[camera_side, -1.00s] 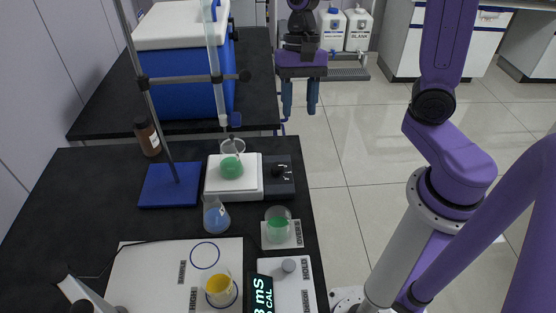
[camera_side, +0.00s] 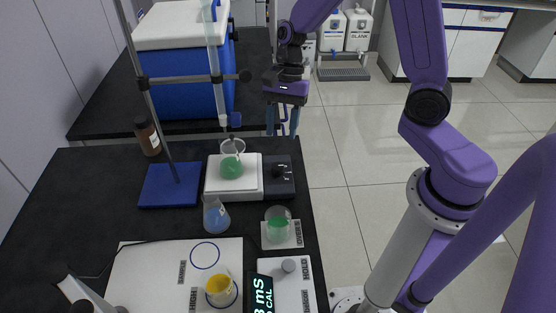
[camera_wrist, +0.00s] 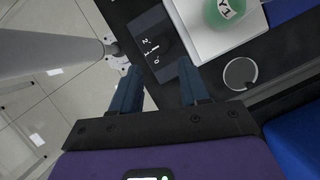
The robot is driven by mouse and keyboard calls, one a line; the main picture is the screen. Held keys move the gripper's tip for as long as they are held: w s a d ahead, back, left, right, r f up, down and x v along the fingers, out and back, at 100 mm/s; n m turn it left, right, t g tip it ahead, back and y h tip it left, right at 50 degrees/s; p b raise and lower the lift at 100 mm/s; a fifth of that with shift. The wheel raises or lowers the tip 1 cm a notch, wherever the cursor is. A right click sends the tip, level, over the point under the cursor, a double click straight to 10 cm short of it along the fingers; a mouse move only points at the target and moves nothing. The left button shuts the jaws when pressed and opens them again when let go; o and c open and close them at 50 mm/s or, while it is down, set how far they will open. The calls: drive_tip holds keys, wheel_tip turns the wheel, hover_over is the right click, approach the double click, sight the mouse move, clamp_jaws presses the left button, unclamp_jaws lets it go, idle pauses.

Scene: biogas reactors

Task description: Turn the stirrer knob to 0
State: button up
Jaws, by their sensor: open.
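The stirrer is a white plate (camera_side: 249,187) with a dark control panel (camera_side: 285,187) on its right side in the side view. The black stirrer knob (camera_side: 278,171) sits on that panel; its exact pointing is too small to tell. In the wrist view the panel (camera_wrist: 146,30) shows white marks reading 2, 1 and 0, and the dark knob hardly stands out from it. A vessel of green liquid (camera_side: 231,167) stands on the plate. My gripper (camera_side: 283,132) is open and empty, above and behind the panel. In the wrist view its fingers (camera_wrist: 158,78) are apart, short of the panel.
A stand rod (camera_side: 165,130) with a clamped burette rises left of the stirrer. A blue cooler (camera_side: 185,90) is behind.

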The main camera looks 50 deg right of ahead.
sight(278, 166)
drive_tip(key=x, duration=0.9)
drive_tip(key=c, duration=0.8)
